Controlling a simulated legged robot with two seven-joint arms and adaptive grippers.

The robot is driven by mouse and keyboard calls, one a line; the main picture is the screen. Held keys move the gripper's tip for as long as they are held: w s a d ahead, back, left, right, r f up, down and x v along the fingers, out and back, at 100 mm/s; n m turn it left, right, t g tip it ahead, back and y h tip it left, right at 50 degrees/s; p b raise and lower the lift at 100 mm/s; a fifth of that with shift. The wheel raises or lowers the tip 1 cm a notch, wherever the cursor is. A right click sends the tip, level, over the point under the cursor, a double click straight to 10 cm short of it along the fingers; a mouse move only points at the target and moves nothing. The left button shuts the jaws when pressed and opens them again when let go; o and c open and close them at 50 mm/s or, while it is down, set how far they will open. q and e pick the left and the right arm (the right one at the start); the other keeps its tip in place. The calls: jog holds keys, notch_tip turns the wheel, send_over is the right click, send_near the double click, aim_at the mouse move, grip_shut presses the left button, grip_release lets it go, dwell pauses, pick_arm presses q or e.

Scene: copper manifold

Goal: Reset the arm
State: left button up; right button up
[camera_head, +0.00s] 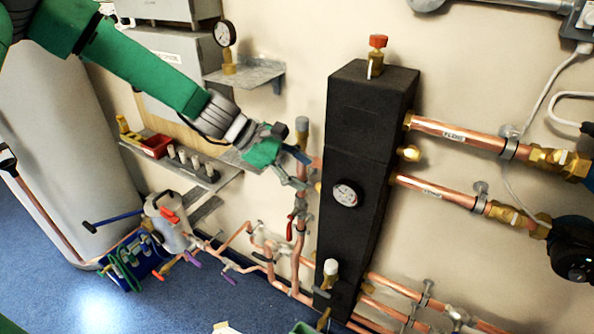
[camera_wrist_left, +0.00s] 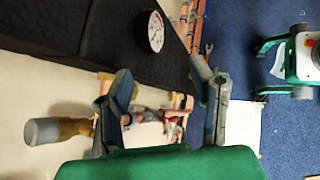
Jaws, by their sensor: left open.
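My left arm comes in from the upper left in the head view. My left gripper (camera_head: 303,170) is open and empty, just left of the black manifold block (camera_head: 362,135). In the left wrist view, the two fingers of the left gripper (camera_wrist_left: 160,72) are spread apart with nothing held between them. Copper pipework with a red-handled valve shows beyond the fingers. The block also shows along the top of the left wrist view (camera_wrist_left: 60,30), with its round gauge (camera_wrist_left: 156,31). I cannot tell whether a finger touches the pipe fitting beside the block. My right gripper is not in view.
Copper pipes (camera_head: 455,133) with valves run right from the block. Lower pipes (camera_head: 270,252) run along the wall. A shelf (camera_head: 247,75) holds a gauge; another shelf (camera_head: 200,172) holds small parts. A grey tank (camera_head: 55,140) stands left. The blue floor (camera_head: 170,300) has open room.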

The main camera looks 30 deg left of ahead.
pick_arm(q)
jog(key=shift+s+a+f, duration=0.15)
jog(key=shift+s+f, duration=0.05)
jog(key=shift+f, duration=0.15)
jog(key=s+f+m+g+y+b, duration=0.2)
jog(key=s+f+m+y, duration=0.15)
jog(key=s+f, duration=0.55)
jog(key=s+f+m+g+y+b, duration=0.15)
jog(key=s+f+m, duration=0.3)
jog(key=f, duration=0.75)
jog(key=s+a+f+m+y+b, duration=0.2)
jog(key=s+f+m, duration=0.3)
jog(key=s, duration=0.5)
jog(key=s+a+f+m+y+b, duration=0.2)
jog(key=s+f+m, duration=0.4)
jog(key=s, duration=0.3)
jog(key=shift+s+f+m+b, duration=0.35)
jog(key=shift+m+b, duration=0.25)
jog(key=shift+b, duration=0.25)
jog(key=shift+a+g, duration=0.1)
jog(key=shift+g, duration=0.15)
